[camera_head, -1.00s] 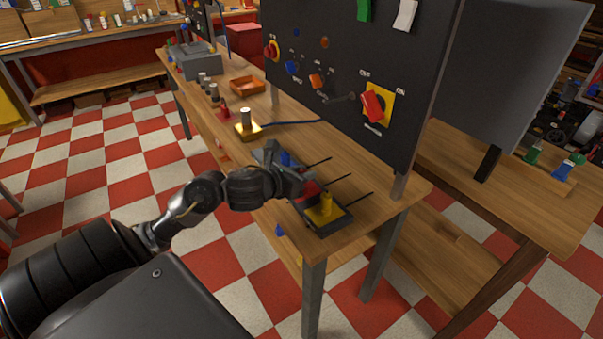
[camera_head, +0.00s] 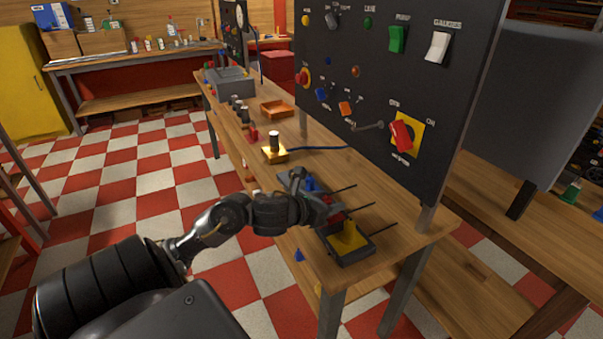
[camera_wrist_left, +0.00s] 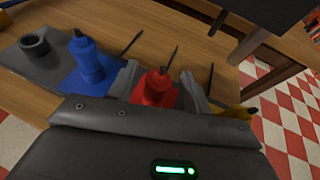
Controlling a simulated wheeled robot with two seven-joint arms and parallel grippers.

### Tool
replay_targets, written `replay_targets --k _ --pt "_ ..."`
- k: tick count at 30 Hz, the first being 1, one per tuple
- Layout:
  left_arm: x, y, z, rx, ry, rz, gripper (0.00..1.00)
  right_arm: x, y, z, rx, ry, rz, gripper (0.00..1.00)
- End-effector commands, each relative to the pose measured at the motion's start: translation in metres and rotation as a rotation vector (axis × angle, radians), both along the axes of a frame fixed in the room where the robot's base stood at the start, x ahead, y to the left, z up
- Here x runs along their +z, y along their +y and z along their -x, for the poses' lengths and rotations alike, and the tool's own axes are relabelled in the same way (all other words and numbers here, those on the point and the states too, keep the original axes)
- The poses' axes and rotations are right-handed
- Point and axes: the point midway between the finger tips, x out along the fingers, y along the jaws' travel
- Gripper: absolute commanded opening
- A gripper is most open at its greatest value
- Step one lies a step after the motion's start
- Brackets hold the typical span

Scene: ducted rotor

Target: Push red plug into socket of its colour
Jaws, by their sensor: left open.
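The red plug (camera_wrist_left: 153,88) stands upright between the two fingers of my left gripper (camera_wrist_left: 158,88) in the left wrist view. The fingers are open, one on each side of it, and its lower part is hidden by the gripper body. I cannot tell how deep it sits in the red socket. In the head view my left gripper (camera_head: 325,205) is over the socket block (camera_head: 345,256), and only a little red shows beside it. A blue plug (camera_wrist_left: 88,58) stands on a blue patch to the left, and a yellow plug (camera_head: 349,236) on a yellow patch to the right.
An empty dark round socket (camera_wrist_left: 33,45) is at the block's left end. Thin dark rods (camera_head: 372,209) stick out behind the block. A black control panel (camera_head: 390,90) stands at the table's back. A yellow lamp base (camera_head: 274,154) and orange tray (camera_head: 277,109) are farther along the table.

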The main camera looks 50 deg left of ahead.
Motion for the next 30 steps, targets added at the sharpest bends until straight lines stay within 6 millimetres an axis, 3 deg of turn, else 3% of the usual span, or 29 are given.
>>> replay_targets --k 1,5,7,14,21,30 --pt "0.003 0.002 0.013 -0.002 0.002 -0.007 0.49 0.001 -0.002 -0.02 -0.009 -0.041 0.003 0.49" --pt "0.013 0.004 0.041 -0.001 0.002 -0.004 0.49 0.001 -0.007 -0.019 -0.011 -0.048 0.01 0.49" --pt "0.019 0.004 0.054 -0.004 0.003 -0.004 0.49 0.002 -0.01 -0.017 -0.012 -0.048 0.013 0.49" --pt "0.036 0.007 0.081 0.004 0.005 0.01 0.49 0.031 0.004 0.004 -0.014 -0.028 -0.009 0.49" --pt "0.041 0.008 0.098 0.002 0.002 0.012 0.49 0.051 0.024 0.011 -0.018 -0.02 -0.036 0.49" --pt "0.04 0.009 0.102 0.0 0.0 0.006 0.49 0.053 0.029 0.013 -0.019 -0.017 -0.042 0.49"
